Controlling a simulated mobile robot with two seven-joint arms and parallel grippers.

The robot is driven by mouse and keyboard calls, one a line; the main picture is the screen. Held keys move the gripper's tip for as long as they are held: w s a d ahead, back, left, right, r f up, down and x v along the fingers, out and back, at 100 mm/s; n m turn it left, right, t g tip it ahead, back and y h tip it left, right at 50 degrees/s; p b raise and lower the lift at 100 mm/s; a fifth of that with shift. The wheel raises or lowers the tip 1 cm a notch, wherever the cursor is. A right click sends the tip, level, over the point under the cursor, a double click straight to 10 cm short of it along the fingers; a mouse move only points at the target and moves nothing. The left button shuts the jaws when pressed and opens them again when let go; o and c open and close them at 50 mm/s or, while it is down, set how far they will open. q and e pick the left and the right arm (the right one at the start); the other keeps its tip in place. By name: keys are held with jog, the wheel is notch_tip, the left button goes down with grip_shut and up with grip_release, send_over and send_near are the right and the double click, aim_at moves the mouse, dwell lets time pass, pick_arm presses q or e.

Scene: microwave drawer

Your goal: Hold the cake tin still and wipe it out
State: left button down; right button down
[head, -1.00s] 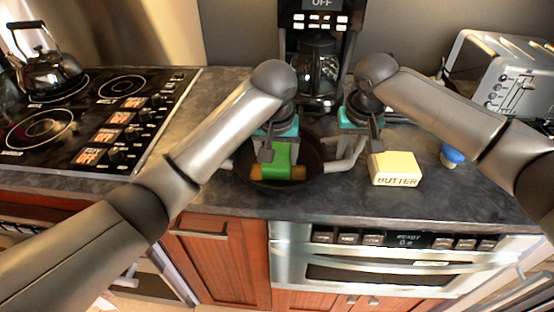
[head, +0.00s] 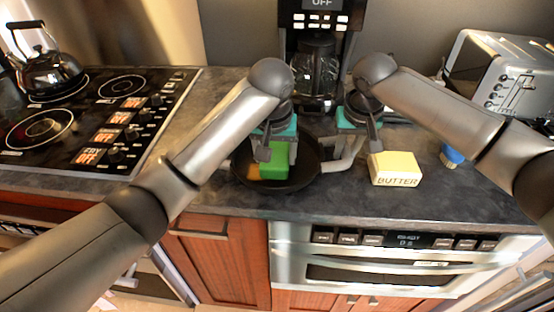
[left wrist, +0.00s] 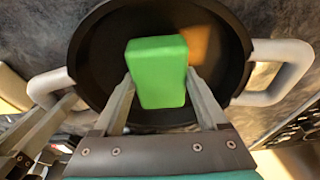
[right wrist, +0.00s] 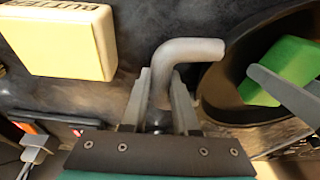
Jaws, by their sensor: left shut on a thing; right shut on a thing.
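The cake tin (head: 304,178) is a round black pan with two grey loop handles, on the counter in the head view; it also shows in the left wrist view (left wrist: 95,60) and at the right of the right wrist view (right wrist: 238,75). My left gripper (left wrist: 158,82) is shut on a green block-shaped sponge (left wrist: 157,65), held inside the tin. An orange-brown patch (left wrist: 197,45) shows on the tin's floor beside the sponge. My right gripper (right wrist: 160,82) is shut on the tin's right handle (right wrist: 182,50). The far floor of the tin is partly hidden by my left gripper in the head view.
A butter block (head: 395,168) sits right of the tin, with a blue-topped brush-like item (head: 451,155) further right. A coffee maker (head: 318,60) stands behind and a toaster (head: 500,80) back right. The stove (head: 80,115) with a kettle (head: 50,70) is left. Counter left of the tin is clear.

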pick_arm(q)
jog(key=shift+a+f, duration=0.1)
jog(key=shift+a, duration=0.85)
jog(key=shift+d+f, duration=0.2)
jog(key=shift+d, duration=2.2)
jog(key=shift+w+a+r, duration=0.1)
jog(key=shift+a+r, duration=0.1)
jog(key=shift+r, duration=0.4)
jog(key=shift+w+a, duration=0.4)
jog(key=shift+a, duration=0.25)
jog(key=shift+w+a, duration=0.35)
jog(key=shift+a, duration=0.25)
jog(key=shift+r, duration=2.85)
